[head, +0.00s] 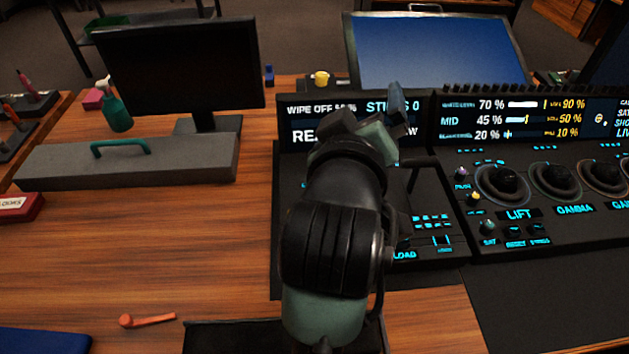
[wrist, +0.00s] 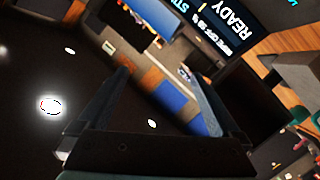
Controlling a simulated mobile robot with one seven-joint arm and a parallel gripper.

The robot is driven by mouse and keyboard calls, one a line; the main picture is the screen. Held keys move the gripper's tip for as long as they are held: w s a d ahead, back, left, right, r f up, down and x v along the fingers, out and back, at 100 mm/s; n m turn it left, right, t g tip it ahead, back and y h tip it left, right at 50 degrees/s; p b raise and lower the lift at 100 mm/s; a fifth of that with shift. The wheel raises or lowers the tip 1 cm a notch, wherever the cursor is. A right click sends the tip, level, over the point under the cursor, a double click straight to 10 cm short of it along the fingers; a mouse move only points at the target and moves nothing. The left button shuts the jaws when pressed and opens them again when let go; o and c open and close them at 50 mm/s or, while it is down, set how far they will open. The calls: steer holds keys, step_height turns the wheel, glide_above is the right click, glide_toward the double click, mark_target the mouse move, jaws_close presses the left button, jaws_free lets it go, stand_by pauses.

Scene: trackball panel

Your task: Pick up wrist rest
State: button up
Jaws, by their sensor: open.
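A long grey bar with a fabric-like surface (head: 190,165), which looks like the wrist rest, lies on the wooden desk at left, in front of the dark monitor. A teal handle (head: 121,146) arches from its top. My gripper (head: 393,105) is raised over the control panel, well to the right of the bar and apart from it. In the wrist view my gripper (wrist: 157,72) is open, with nothing between its fingers. Part of the gripper is hidden behind my arm in the head view.
The dark monitor (head: 180,72) and a green spray bottle (head: 116,110) stand behind the bar. The control panel (head: 530,220) with trackballs fills the right. An orange tool (head: 148,321) and a blue pad (head: 42,341) lie near the front. Bare wood (head: 150,250) lies before the bar.

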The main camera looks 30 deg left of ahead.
steer(key=s+a+f+n+g+p, duration=0.2)
steer(key=a+f+n+g+p, duration=0.1)
steer(key=f+g+p, duration=0.15)
steer(key=n+g+h+p, duration=0.4)
steer(key=n+g+p, duration=0.7)
steer(key=p, duration=0.6)
glide_above(252, 341)
step_height(252, 341, down, 7)
steer(key=f, duration=0.8)
steer(key=shift+w+d+b, duration=0.1)
steer(key=shift+d+b, duration=0.1)
steer(key=shift+b, duration=0.15)
steer(key=f, duration=0.5)
steer(key=shift+a, duration=0.2)
steer(key=c, duration=1.4)
steer(key=shift+r, duration=0.1)
steer(key=shift+c, duration=0.2)
